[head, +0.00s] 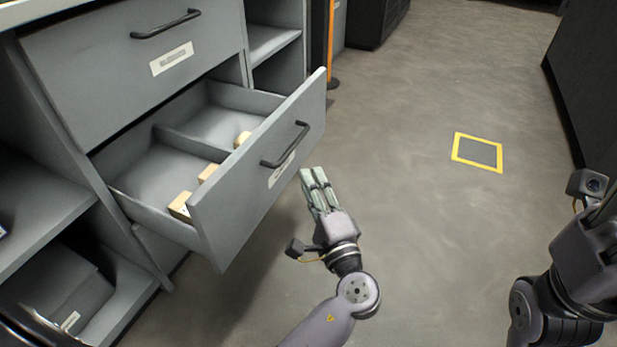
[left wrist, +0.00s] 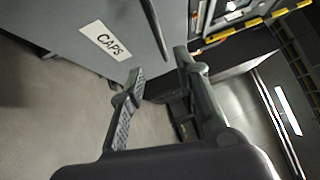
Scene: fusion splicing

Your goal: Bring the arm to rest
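My left arm enters the head view from the bottom. Its gripper (head: 313,176) hangs over the floor, just right of the front of an open grey drawer (head: 240,200), and appears clear of it. In the left wrist view the two fingers of the left gripper (left wrist: 160,65) are apart with nothing between them. Part of my right arm (head: 585,255) shows at the right edge of the head view; its fingers are out of the picture.
The pulled-out drawer has a black handle (head: 286,146) and holds several small tan blocks (head: 180,206). A label reading CAPS (left wrist: 99,41) shows in the left wrist view. A closed drawer (head: 130,65) is above. Open floor (head: 430,240) with a yellow-framed square (head: 478,152) lies to the right.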

